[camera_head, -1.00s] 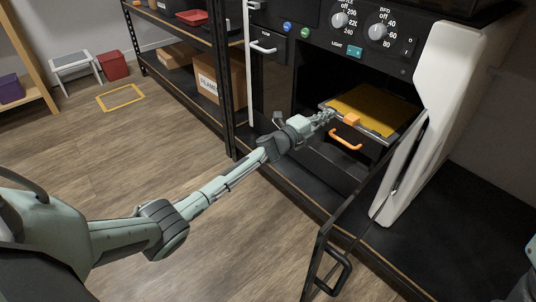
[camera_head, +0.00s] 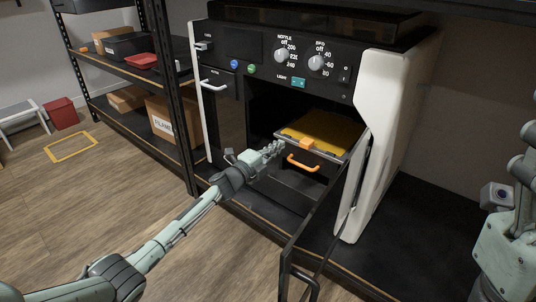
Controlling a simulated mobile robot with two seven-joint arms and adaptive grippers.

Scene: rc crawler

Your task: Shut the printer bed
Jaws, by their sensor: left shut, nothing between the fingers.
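The printer bed (camera_head: 334,132), a yellow plate on a grey tray, sticks partly out of the dark chamber of the printer (camera_head: 382,118). An orange clip (camera_head: 306,144) sits on its front edge and an orange handle (camera_head: 303,163) shows just below. My left gripper (camera_head: 277,147) is shut and empty, beside the bed's front left corner; I cannot tell whether it touches. The printer's glass door (camera_head: 318,222) stands open towards me. Part of my right arm shows at the right edge; its gripper is not in view.
The open door, with its black handle (camera_head: 300,283), stands to the right of my left arm. A shelf rack with a FILAMENT box (camera_head: 164,124) and a red tray (camera_head: 142,61) stands at the left. Wooden floor with a yellow marked square (camera_head: 70,146) is clear.

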